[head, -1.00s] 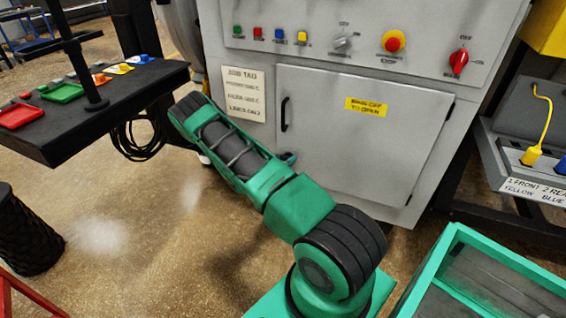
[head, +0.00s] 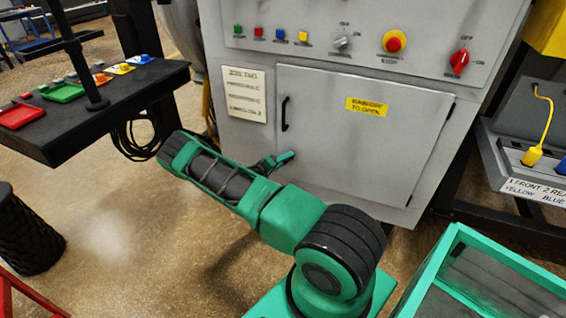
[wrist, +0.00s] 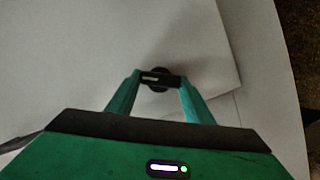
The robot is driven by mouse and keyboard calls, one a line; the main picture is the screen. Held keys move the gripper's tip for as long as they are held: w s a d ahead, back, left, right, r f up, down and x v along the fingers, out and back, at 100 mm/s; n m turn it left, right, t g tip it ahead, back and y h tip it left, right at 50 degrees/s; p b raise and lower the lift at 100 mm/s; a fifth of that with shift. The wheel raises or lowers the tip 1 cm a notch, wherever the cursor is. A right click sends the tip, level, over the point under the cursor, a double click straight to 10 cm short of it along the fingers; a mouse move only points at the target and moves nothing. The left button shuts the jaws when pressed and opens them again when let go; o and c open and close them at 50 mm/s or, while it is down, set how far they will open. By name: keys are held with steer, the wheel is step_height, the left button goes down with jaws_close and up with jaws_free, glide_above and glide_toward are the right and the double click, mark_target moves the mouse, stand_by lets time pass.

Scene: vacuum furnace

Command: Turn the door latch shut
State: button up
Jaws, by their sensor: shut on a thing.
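The grey furnace door (head: 350,150) lies flat against the cabinet front and looks closed. It has a black vertical handle (head: 285,114) at its left edge and a yellow label. My gripper (head: 290,156) is at the door's lower left, below the handle. In the wrist view my gripper (wrist: 160,79) has its two teal fingers on either side of the small dark latch (wrist: 158,78) and is shut on it. The latch's bar lies roughly crosswise between the fingertips, over a round dark base. In the head view the latch is hidden by my gripper.
A control panel with buttons and a red emergency stop (head: 393,41) is above the door. A black table (head: 100,110) with coloured trays stands at the left. A green-rimmed crate (head: 440,262) is at the lower right. Open floor lies in front.

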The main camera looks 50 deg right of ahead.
steer(key=n+h, duration=0.1)
steer(key=n, duration=0.1)
steer(key=n+h, duration=0.1)
steer(key=n, duration=0.1)
steer(key=shift+f+n+g, duration=0.3)
steer(key=shift+f+n, duration=0.1)
stand_by(0.5)
steer(key=o, duration=1)
steer(key=shift+o, duration=0.2)
steer(key=a, duration=1.1)
